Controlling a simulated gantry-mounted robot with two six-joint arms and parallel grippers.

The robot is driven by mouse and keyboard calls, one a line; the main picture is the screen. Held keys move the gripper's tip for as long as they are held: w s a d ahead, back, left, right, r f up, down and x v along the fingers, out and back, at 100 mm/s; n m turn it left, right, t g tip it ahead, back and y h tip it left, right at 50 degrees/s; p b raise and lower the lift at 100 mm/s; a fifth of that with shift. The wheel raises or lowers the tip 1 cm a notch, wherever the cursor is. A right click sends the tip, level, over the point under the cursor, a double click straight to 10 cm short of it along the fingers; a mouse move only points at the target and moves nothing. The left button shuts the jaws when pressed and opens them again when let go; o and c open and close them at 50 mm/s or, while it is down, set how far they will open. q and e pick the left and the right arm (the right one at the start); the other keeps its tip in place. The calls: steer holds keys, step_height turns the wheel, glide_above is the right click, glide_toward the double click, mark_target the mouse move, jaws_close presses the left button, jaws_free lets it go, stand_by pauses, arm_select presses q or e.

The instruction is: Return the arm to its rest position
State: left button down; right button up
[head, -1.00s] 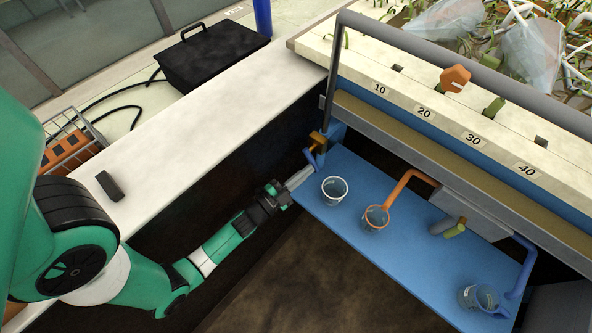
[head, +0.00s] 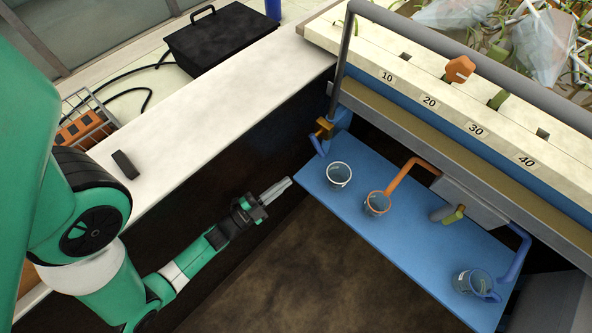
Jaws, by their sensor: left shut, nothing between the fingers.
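My left gripper (head: 277,190) is in the middle of the head view, at the end of my green arm. Its grey fingers are together with nothing between them. It hangs over the dark gap just left of the blue shelf (head: 330,210), apart from the shelf and the cups. My right gripper is not in view.
The blue shelf carries a white-rimmed cup (head: 338,174), an orange-rimmed cup (head: 377,203) and a clear cup (head: 476,284) with a blue handle. A pale ledge (head: 215,105) holds a small dark block (head: 125,164). A black box (head: 220,42) stands behind. The dark floor below is clear.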

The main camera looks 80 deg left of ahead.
arm_select(q)
steer(key=shift+s+d+f, duration=0.1)
steer(key=shift+s+d, duration=0.1)
steer(key=shift+s, duration=0.05)
